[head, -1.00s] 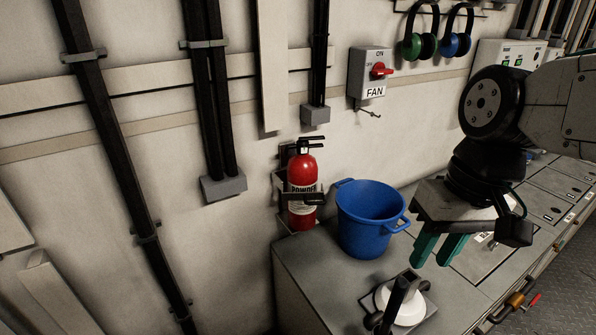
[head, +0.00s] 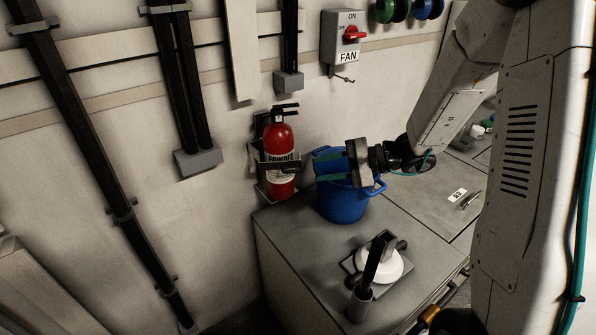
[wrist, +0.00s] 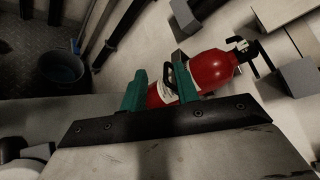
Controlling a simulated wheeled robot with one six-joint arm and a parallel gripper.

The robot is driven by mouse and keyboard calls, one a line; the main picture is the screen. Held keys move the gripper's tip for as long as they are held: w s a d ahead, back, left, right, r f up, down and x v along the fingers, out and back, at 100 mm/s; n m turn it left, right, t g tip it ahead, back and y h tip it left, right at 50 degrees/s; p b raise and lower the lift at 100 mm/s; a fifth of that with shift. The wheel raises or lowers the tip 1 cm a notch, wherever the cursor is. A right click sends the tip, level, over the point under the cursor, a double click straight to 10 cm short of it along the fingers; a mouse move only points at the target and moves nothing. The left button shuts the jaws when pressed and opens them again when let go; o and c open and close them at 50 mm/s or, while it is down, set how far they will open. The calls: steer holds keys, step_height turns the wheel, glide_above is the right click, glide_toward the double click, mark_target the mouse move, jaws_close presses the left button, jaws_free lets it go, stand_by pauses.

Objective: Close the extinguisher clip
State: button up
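The red fire extinguisher (head: 279,141) stands upright in its bracket on the wall at the middle left of the head view. It lies tilted across the wrist view (wrist: 208,72). The dark clip (head: 291,166) crosses the front of the extinguisher and sticks out to the right, seeming unfastened. In the wrist view the clip (wrist: 171,78) shows as a dark loop near the fingers. My gripper (head: 317,166) points left at the clip from above the bucket. Its teal fingers are apart, with nothing held between them; the fingertips (wrist: 160,73) are close to the clip. Contact cannot be told.
A blue bucket (head: 341,201) stands on the cabinet top (head: 310,255), just below my gripper. A white round object on a dark fixture (head: 380,265) sits nearer the front. A fan switch box (head: 343,37) and cable conduits (head: 186,90) are on the wall.

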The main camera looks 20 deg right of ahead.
mark_target(297, 171)
steer(key=shift+m+t, duration=0.7)
steer(key=w+a+f, duration=0.2)
steer(key=w+a, duration=0.1)
steer(key=w+a+f, duration=0.1)
steer(key=w+a, duration=0.1)
steer(key=shift+w+a+f, duration=0.1)
steer(key=shift+a+f, duration=0.1)
steer(key=shift+f, duration=0.15)
jaws_close()
